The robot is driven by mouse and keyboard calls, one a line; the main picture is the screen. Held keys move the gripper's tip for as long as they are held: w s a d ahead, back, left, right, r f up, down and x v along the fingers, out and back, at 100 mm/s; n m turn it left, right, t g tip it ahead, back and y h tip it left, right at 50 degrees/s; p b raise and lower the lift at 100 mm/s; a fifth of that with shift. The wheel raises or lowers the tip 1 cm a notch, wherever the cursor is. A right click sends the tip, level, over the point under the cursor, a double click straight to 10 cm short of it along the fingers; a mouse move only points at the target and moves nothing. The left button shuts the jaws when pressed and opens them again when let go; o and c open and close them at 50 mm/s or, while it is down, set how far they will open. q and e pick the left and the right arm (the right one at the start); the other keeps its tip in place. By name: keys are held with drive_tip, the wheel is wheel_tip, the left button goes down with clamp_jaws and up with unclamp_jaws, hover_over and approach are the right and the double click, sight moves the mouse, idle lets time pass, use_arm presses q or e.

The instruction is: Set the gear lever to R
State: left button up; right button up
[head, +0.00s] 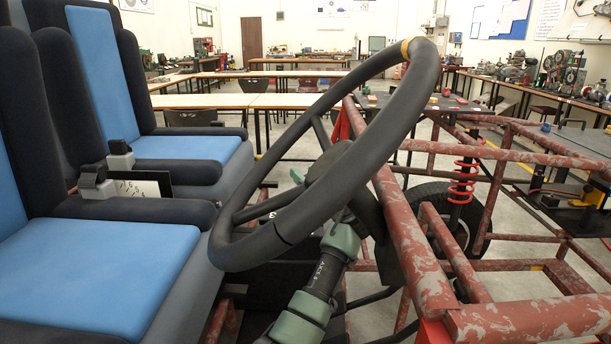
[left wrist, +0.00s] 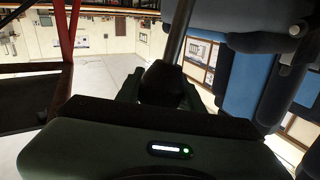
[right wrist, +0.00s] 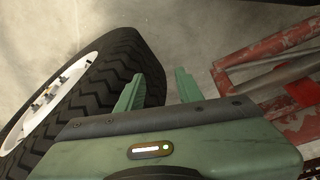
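Between the two blue seats, a black plate with white marks (head: 142,184) stands beside two grey blocks with dark tops, a nearer one (head: 97,183) and a farther one (head: 120,156). I cannot tell which is the gear lever, or its setting. My left gripper (head: 328,168) is at the middle of the steering wheel (head: 300,215), partly hidden by the rim, well right of the blocks. In the left wrist view its fingers (left wrist: 160,90) stand on either side of a dark rounded part; I cannot tell whether they grip it. My right gripper (right wrist: 160,88) is open and empty beside a tyre.
The seats (head: 130,262) flank the plate and blocks. The wheel rim and red tube frame (head: 420,270) crowd my left arm. In the right wrist view, a tyre (right wrist: 110,75) is close on the left and red tubes (right wrist: 270,50) are on the right.

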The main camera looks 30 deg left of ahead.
use_arm(q)
clamp_jaws()
